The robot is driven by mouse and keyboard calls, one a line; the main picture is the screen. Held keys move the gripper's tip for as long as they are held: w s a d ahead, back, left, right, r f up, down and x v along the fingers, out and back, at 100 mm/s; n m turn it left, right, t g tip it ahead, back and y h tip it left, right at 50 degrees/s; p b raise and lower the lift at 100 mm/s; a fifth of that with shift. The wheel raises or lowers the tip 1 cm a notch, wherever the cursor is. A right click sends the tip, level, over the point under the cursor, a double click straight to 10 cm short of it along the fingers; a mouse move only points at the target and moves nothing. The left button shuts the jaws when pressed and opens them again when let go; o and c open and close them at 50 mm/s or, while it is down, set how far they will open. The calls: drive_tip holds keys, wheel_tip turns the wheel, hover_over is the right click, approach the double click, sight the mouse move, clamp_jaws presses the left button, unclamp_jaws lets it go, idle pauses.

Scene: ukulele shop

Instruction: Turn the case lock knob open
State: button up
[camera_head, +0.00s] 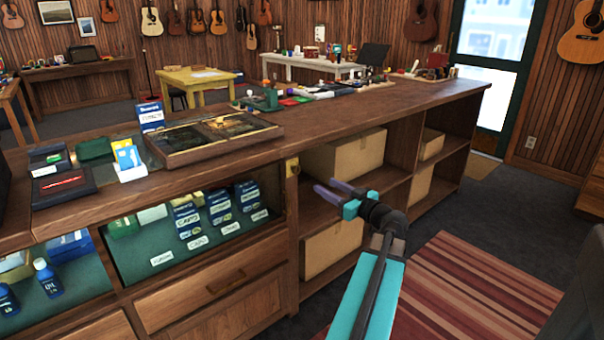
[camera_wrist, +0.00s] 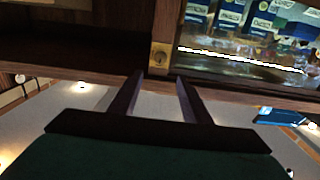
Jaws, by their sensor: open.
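The case lock knob (camera_head: 292,167) is a small brass piece on the wooden post at the right end of the glass display case (camera_head: 190,225). In the wrist view the brass lock (camera_wrist: 160,57) sits just beyond the fingertips, roughly centred between them. My gripper (camera_head: 326,187) is open and empty, with its two dark fingers pointing toward the post. It is a little right of and below the lock in the head view. In the wrist view my gripper (camera_wrist: 159,76) looks apart from the lock, though the exact gap is hard to tell.
The wooden counter top (camera_head: 380,103) overhangs the post and carries a framed tray (camera_head: 215,137) and small goods. Open shelves with cardboard boxes (camera_head: 343,157) lie right of the post. A drawer (camera_head: 215,287) is below the case. The striped rug (camera_head: 470,290) is clear.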

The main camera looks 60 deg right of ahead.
sight(298, 170)
drive_tip(key=x, duration=1.3)
drive_tip(key=shift+w+p, duration=0.4)
drive_tip(key=c, duration=1)
drive_tip(key=shift+d, duration=0.2)
drive_tip(key=shift+a, duration=0.1)
